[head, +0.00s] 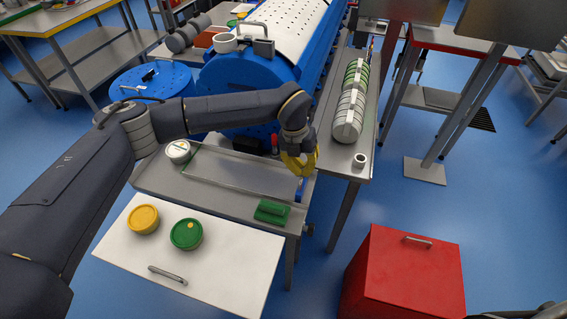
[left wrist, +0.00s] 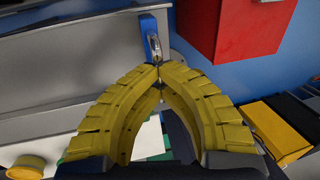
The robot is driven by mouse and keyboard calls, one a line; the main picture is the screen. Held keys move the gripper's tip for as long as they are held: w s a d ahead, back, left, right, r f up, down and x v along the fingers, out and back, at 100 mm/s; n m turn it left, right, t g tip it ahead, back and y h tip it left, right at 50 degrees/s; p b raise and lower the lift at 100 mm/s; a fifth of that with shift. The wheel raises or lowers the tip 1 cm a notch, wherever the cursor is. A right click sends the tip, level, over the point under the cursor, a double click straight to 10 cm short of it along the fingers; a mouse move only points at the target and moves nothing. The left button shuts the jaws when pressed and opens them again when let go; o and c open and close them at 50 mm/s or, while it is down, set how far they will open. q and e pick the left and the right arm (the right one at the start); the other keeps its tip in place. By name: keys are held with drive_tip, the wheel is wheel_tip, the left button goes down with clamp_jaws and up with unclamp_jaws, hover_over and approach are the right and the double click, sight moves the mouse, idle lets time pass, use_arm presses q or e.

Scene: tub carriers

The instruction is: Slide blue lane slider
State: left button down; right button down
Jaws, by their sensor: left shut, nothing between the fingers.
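The blue lane slider (left wrist: 149,24) is an upright blue piece with a small metal loop on its face, at the edge of the grey metal tray in the left wrist view. In the head view a bit of blue (head: 299,189) shows just below my left gripper (head: 303,174), at the right end of the tray. My left gripper has yellow ribbed fingers, and its tips (left wrist: 160,72) meet with nothing between them. The tips appear just short of the metal loop; I cannot tell whether they touch it. My right gripper is not in view.
A yellow tub (head: 143,219) and a green tub (head: 187,233) stand on the white board (head: 235,262). A green block (head: 272,211) lies at the tray's front right. A red cabinet (head: 405,280) stands at right. A bench with a row of discs (head: 349,113) is behind.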

use_arm(q)
drive_tip(key=shift+s+d, duration=0.2)
drive_tip(key=shift+d, duration=0.3)
drive_tip(key=shift+s+d, duration=0.2)
drive_tip(key=shift+d, duration=0.25)
drive_tip(key=c, duration=2.2)
unclamp_jaws()
drive_tip(key=c, duration=1.5)
unclamp_jaws()
drive_tip(key=shift+d, duration=0.1)
wheel_tip(320, 180, up, 12)
drive_tip(key=a, duration=0.2)
drive_tip(key=shift+w+f, duration=0.15)
drive_tip(key=shift+w, duration=0.3)
drive_tip(key=shift+a, duration=0.1)
